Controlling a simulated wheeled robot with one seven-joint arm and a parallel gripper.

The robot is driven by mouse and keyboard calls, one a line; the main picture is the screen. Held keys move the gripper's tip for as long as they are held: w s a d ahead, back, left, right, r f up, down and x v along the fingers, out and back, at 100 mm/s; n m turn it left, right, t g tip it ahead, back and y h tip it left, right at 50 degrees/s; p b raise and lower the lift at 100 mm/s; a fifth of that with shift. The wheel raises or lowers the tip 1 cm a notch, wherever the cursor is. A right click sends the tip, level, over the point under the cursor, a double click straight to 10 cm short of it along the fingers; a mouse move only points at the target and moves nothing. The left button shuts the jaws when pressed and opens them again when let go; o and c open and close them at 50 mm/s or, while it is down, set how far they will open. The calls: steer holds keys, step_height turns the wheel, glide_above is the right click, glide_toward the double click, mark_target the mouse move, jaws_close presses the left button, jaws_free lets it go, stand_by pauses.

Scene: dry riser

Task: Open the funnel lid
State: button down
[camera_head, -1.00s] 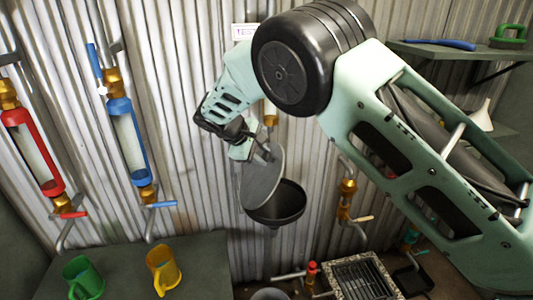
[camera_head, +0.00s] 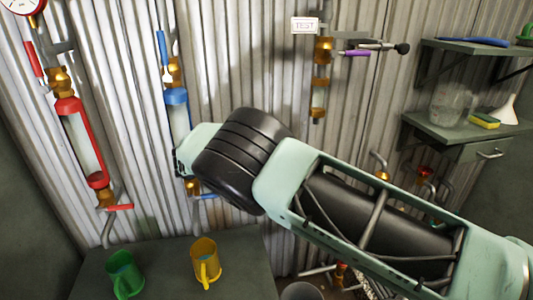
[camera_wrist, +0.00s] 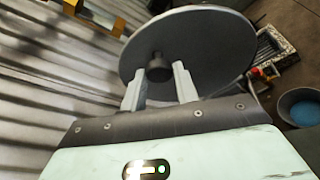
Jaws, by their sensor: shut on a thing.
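The funnel lid (camera_wrist: 205,45) is a round grey disc with a short dark knob (camera_wrist: 157,66) on the face toward me in the wrist view. My gripper (camera_wrist: 160,72) has its two pale fingers on either side of the knob and is shut on it. The lid stands steeply tilted in front of the gripper. In the head view my own arm covers the gripper, the lid and the funnel, so the funnel bowl and how the lid meets it are hidden now.
A yellow mug (camera_head: 206,262) and a green mug (camera_head: 124,274) stand on a dark table at the lower left. Red (camera_head: 82,150) and blue (camera_head: 177,120) framed tubes hang on the corrugated wall. Shelves (camera_head: 470,130) are at right. A blue-lined bucket (camera_wrist: 303,107) stands on the floor.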

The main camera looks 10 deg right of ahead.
steer(key=shift+a+f+h, duration=0.2)
steer(key=shift+a+h, duration=0.1)
steer(key=shift+a, duration=0.1)
steer(key=c, duration=1.1)
jaws_free()
steer(key=shift+o, duration=0.2)
